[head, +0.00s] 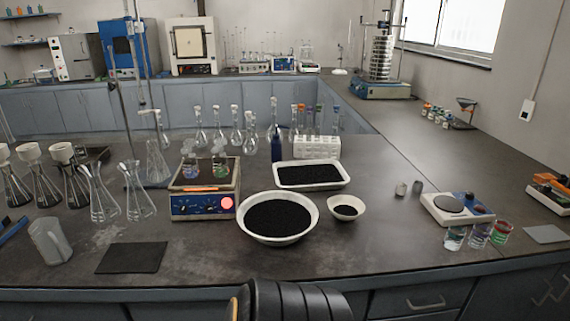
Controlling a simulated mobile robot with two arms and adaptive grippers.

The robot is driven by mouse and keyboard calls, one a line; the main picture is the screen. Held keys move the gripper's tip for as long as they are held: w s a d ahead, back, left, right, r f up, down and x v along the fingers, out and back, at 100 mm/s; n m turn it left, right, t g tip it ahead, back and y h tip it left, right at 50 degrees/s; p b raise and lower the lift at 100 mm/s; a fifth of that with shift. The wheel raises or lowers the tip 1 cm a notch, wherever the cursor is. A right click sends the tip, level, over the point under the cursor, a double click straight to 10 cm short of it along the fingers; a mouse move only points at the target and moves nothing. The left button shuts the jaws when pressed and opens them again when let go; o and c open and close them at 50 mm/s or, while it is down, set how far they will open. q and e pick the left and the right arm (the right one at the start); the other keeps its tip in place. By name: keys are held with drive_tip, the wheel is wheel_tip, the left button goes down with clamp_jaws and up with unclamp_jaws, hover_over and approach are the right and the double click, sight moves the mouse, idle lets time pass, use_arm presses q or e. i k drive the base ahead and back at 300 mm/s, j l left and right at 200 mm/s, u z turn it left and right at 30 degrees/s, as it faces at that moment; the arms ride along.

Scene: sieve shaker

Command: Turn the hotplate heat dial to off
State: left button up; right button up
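The hotplate (204,203) stands on the near bench, left of centre. It has a blue front panel with small dark dials (211,208) and a large glowing red round spot (227,203) at its right end. The dial markings are too small to read. Two small flasks with coloured liquid (220,168) stand on its dark top, and an orange stick-like thing lies along the top's front edge. Neither gripper's fingers show. A dark ribbed part, apparently of my own arm, shows at the bottom centre, in front of the bench edge.
A large white bowl of black grains (278,218) stands close to the hotplate's right. Glass flasks (138,204) stand at left.

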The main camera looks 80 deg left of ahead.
sight(183, 208)
drive_tip(key=i+u, duration=0.15)
drive_tip(key=u, duration=0.35)
drive_tip(key=i+u, duration=0.1)
drive_tip(key=u, duration=0.4)
drive_tip(key=i+l+u, duration=0.1)
drive_tip(key=u, duration=2.4)
